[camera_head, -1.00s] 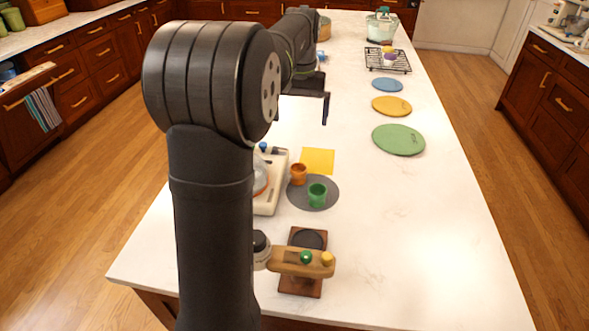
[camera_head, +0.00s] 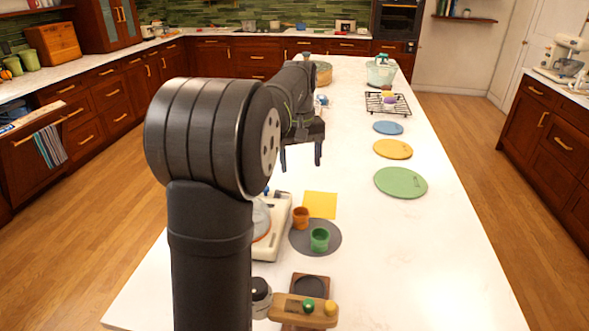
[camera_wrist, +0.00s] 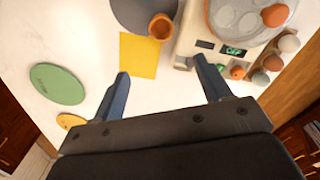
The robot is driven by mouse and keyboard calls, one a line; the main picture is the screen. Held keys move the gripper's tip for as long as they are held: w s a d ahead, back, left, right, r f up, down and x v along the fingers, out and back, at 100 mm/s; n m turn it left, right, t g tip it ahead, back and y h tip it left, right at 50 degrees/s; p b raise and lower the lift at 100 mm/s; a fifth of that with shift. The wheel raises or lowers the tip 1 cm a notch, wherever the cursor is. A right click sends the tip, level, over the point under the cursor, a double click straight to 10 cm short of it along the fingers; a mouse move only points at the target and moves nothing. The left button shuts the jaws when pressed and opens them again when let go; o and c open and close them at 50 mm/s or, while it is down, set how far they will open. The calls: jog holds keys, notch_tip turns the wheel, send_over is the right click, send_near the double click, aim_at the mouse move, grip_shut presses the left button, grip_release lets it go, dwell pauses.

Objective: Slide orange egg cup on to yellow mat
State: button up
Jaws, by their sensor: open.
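The orange egg cup (camera_head: 300,217) stands upright on the edge of a round grey mat (camera_head: 328,246), close to the yellow mat (camera_head: 320,204). A green cup (camera_head: 320,239) stands on the grey mat too. In the wrist view, the orange egg cup (camera_wrist: 161,27) is at the top centre, beside the yellow mat (camera_wrist: 138,56). The yellow mat is a flat, bare square. My gripper (camera_head: 301,162) is open and empty, above the counter and farther back than the yellow mat. Its two fingers (camera_wrist: 163,84) show apart in the wrist view, with neither touching the cup.
A white egg cooker (camera_head: 276,224) stands just left of the orange egg cup, with eggs beside it in the wrist view (camera_wrist: 262,78). A wooden stand (camera_head: 306,308) is nearer. Green (camera_head: 401,183), yellow (camera_head: 393,149) and blue (camera_head: 388,128) discs lie at right. The right counter is largely clear.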

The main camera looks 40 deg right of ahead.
aim_at(301, 213)
jog(key=n, duration=0.5)
jog(key=a+n, duration=0.1)
jog(key=n, duration=0.5)
jog(key=f+n, duration=0.1)
jog(key=n, duration=0.5)
jog(key=shift+w+a+h, duration=0.25)
jog(key=shift+a+h, duration=0.15)
jog(key=f, duration=0.5)
jog(key=d+f, duration=0.1)
jog(key=f, duration=0.5)
jog(key=d+f, duration=0.1)
jog(key=f, duration=0.5)
jog(key=shift+s+f, duration=0.1)
jog(key=shift+s, duration=0.3)
jog(key=c, duration=1.1)
jog(key=shift+w+d, duration=1.2)
jog(key=shift+d, duration=0.75)
jog(key=shift+w+d, duration=1.25)
jog(key=shift+d, duration=0.75)
jog(key=shift+w+d, duration=1.2)
jog(key=shift+d, duration=0.75)
